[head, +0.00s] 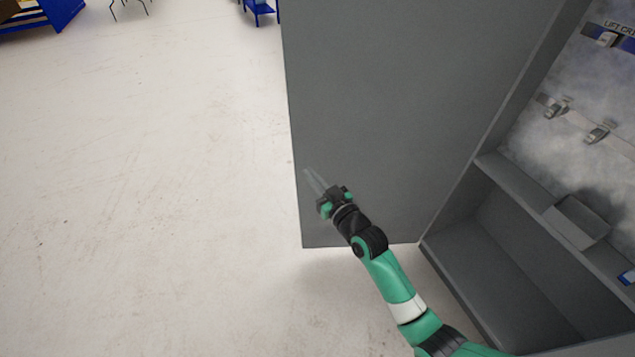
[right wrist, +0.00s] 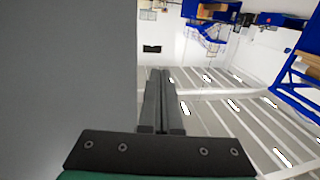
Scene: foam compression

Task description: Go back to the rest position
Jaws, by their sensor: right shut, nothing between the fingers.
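My right gripper (head: 313,180) is in front of the lower left part of a large grey door panel in the head view, near the panel's free edge. Its fingers are together with nothing between them, and they point up and to the left. In the right wrist view, the shut fingers (right wrist: 161,100) point away from the camera beside the grey panel (right wrist: 65,75), which fills the left side. I cannot tell whether they touch the panel. My left gripper is not in view.
The grey door (head: 370,100) stands open on a grey cabinet (head: 520,250) at the right. A shelf inside holds a small grey bin (head: 578,220). Blue furniture (head: 60,12) stands far back. The pale floor (head: 140,180) at the left is clear.

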